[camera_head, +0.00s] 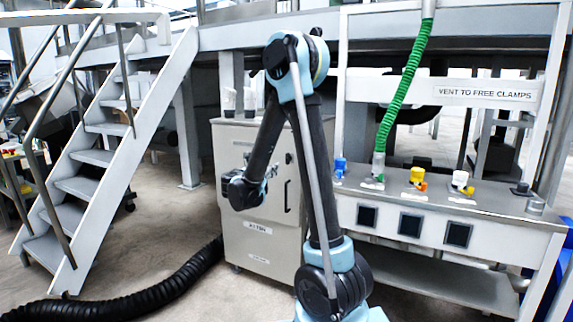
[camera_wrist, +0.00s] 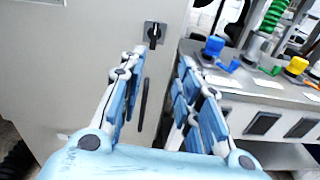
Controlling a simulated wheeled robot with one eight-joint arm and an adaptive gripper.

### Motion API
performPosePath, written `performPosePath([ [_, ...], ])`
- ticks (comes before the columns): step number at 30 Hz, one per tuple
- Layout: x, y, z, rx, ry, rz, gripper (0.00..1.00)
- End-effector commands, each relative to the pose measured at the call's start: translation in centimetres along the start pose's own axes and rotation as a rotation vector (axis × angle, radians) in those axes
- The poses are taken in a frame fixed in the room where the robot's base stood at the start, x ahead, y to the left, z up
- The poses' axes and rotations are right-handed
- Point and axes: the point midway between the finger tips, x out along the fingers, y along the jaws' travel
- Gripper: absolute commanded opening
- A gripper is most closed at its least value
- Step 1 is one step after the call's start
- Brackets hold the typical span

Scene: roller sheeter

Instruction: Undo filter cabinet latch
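The pale grey cabinet (camera_head: 258,238) stands upright behind my arm, with its front door closed. Its black latch knob on a square plate shows near the top middle of the wrist view (camera_wrist: 153,33). A dark vertical handle (camera_wrist: 143,103) sits below the latch; it also shows in the head view (camera_head: 288,197). My gripper (camera_wrist: 161,58) is open, its two blue-padded fingers spread and empty. In the wrist view the latch lies just beyond the fingertips, between them and apart from both. In the head view my arm partly hides the cabinet front.
A grey bench (camera_head: 435,208) with blue, yellow and white valve fittings stands right of the cabinet, close to my right finger in the wrist view. A green coiled hose (camera_head: 405,85) hangs above it. A black corrugated hose (camera_head: 170,290) lies on the floor; stairs (camera_head: 95,160) rise left.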

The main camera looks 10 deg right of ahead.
Motion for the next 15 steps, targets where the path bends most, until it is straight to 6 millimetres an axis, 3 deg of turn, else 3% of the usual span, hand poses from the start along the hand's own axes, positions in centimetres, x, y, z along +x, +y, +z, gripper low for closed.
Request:
performPosePath([
  [8,0.5,1.3,-0.1,-0.054,-0.035,0.017,0.31],
  [15,3.8,1.1,0.1,-0.052,-0.034,0.012,0.31],
])
